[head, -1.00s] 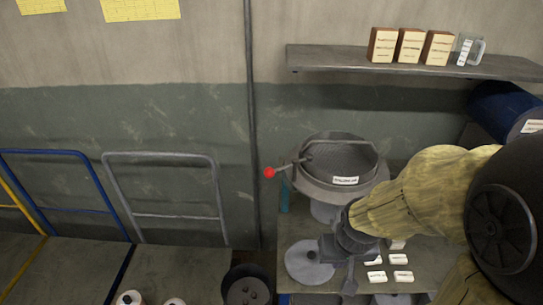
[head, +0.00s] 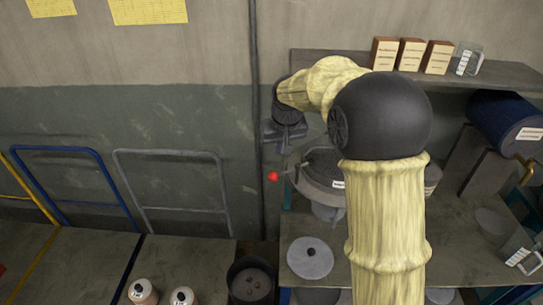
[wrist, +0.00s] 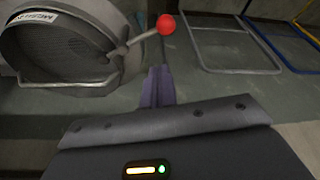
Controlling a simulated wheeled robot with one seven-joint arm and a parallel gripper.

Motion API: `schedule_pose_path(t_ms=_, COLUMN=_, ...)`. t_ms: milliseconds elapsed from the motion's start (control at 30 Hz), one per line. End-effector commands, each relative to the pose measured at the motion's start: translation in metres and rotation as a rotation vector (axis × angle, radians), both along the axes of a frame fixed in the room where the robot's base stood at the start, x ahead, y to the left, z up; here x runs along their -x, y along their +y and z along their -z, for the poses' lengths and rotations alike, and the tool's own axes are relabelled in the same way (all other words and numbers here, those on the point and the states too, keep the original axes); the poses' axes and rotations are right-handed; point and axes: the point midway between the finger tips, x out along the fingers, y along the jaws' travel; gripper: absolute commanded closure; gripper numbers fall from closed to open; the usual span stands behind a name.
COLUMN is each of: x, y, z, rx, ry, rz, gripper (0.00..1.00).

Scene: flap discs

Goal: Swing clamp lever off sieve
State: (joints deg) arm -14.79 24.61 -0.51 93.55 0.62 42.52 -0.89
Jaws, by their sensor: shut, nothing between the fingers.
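The sieve (head: 318,172), a round grey mesh-topped drum with a white label, stands on the bench, its right part hidden behind my arm. It also fills the upper left of the wrist view (wrist: 60,50). The clamp lever is a grey rod at its rim, ending in a red ball knob (head: 273,176). In the wrist view the red knob (wrist: 166,24) is just beyond my fingertips, and the rod runs left to the rim. My gripper (head: 284,146) is shut and empty, above the knob in the head view; its fingers (wrist: 158,72) appear apart from the lever.
A wall shelf (head: 470,82) with several boxes and a glass jug is behind my arm. A grey disc (head: 310,258) lies on the bench. Carts with blue and grey rails (head: 170,152) stand left. A vertical pipe (head: 254,100) runs behind the knob.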

Motion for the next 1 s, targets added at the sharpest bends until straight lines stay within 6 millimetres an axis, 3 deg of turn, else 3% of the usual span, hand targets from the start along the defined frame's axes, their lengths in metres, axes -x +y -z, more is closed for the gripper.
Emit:
schedule_pose_path(t_ms=33, x=-0.010, y=0.011, z=-0.011, rx=-0.002, ry=-0.007, rz=-0.016, gripper=1.00)
schedule_pose_path(t_ms=167, x=-0.021, y=0.024, z=-0.019, rx=-0.003, ry=-0.014, rz=-0.033, gripper=1.00)
schedule_pose_path(t_ms=567, x=-0.023, y=0.025, z=-0.017, rx=-0.004, ry=-0.015, rz=-0.034, gripper=1.00)
schedule_pose_path(t_ms=767, x=-0.028, y=0.027, z=-0.001, rx=-0.003, ry=-0.012, rz=-0.034, gripper=1.00)
schedule_pose_path(t_ms=1000, x=-0.042, y=0.031, z=0.036, rx=-0.001, ry=-0.010, rz=-0.034, gripper=1.00)
